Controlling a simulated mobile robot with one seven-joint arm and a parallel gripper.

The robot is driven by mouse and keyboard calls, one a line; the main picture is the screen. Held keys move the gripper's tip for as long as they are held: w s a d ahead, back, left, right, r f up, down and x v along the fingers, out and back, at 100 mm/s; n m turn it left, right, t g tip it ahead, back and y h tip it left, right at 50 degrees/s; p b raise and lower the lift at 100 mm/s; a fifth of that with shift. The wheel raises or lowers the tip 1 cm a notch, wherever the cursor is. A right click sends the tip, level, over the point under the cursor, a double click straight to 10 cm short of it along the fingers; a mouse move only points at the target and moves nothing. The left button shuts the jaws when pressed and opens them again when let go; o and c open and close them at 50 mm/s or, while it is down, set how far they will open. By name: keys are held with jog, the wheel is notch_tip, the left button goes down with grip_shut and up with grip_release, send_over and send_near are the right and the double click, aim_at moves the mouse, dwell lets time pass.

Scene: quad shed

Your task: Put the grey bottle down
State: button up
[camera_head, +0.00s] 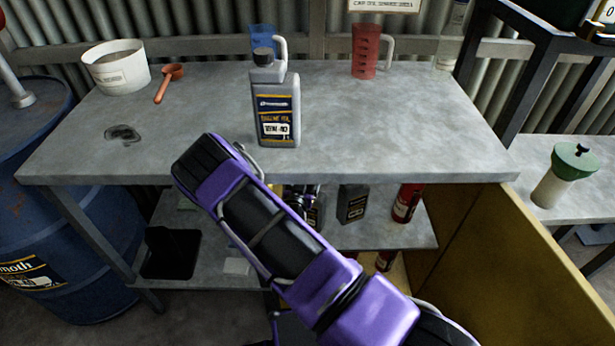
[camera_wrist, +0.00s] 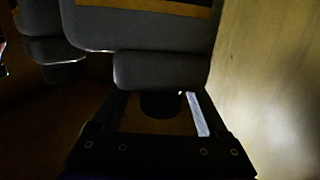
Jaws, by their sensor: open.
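A grey bottle (camera_head: 275,105) with a dark cap and a dark blue and orange label stands upright on the workbench top (camera_head: 400,130). In the wrist view, a dark grey bottle (camera_wrist: 140,30) with an orange label band appears cap-down in the picture. My gripper (camera_wrist: 157,96) is open, its two fingers on either side of this bottle's cap and neck end. I cannot tell whether they touch it, or which bottle of the head view it is. My purple arm reaches in front of the workbench, hiding the gripper in the head view.
On the bench are a white tub (camera_head: 116,75), an orange scoop (camera_head: 170,82), a red jug (camera_head: 366,55) and a blue jug (camera_head: 262,39). The lower shelf (camera_head: 380,232) holds a dark bottle (camera_head: 352,203) and a red canister (camera_head: 405,203). A yellow panel (camera_head: 510,260) closes the right side.

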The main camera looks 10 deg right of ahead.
jog(key=shift+r, duration=0.25)
jog(key=p+v, duration=0.1)
jog(key=v, duration=1.1)
jog(key=shift+f, duration=0.2)
